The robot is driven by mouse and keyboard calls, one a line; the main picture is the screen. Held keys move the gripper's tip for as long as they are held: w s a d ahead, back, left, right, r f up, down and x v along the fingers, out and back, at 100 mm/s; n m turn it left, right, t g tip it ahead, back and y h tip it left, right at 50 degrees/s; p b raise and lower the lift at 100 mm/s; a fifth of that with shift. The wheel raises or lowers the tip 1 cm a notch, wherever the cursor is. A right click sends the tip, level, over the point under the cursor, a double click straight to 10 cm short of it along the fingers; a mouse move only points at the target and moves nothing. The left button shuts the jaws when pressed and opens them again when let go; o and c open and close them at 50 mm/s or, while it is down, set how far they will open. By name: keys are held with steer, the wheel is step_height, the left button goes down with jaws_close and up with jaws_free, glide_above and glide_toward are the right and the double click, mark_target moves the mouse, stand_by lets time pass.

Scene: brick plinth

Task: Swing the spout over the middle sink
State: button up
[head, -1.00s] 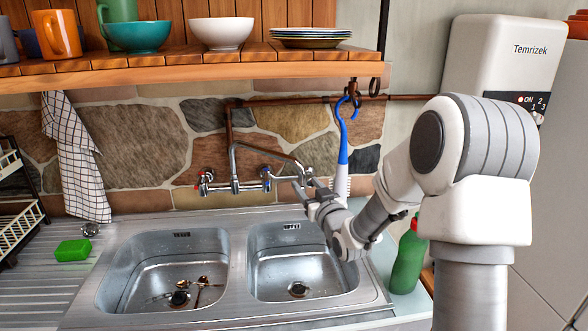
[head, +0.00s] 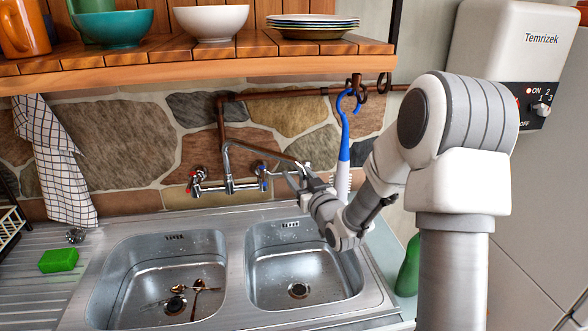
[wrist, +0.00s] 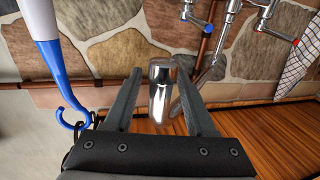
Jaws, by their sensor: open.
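The chrome spout (head: 262,151) of the wall tap reaches to the right, toward the right basin. Its end (wrist: 157,92) shows between my fingers in the wrist view. My gripper (head: 297,177) is open at the spout's end, one finger on each side; I cannot tell if either touches it. The tap has a red-marked handle (head: 197,175) and a blue-marked handle (head: 262,169). I see two basins below: the left basin (head: 130,262), holding some cutlery, and the right basin (head: 275,258), empty.
A blue-and-white brush (head: 344,150) hangs from a hook just right of my gripper. A wooden shelf (head: 200,62) with bowls and plates is above. A green bottle (head: 408,268) stands right of the sink. A green sponge (head: 58,260) lies left.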

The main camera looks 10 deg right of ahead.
steer(key=shift+w+a, duration=0.1)
steer(key=shift+w, duration=0.3)
steer(key=shift+c, duration=0.3)
jaws_close()
stand_by(1.1)
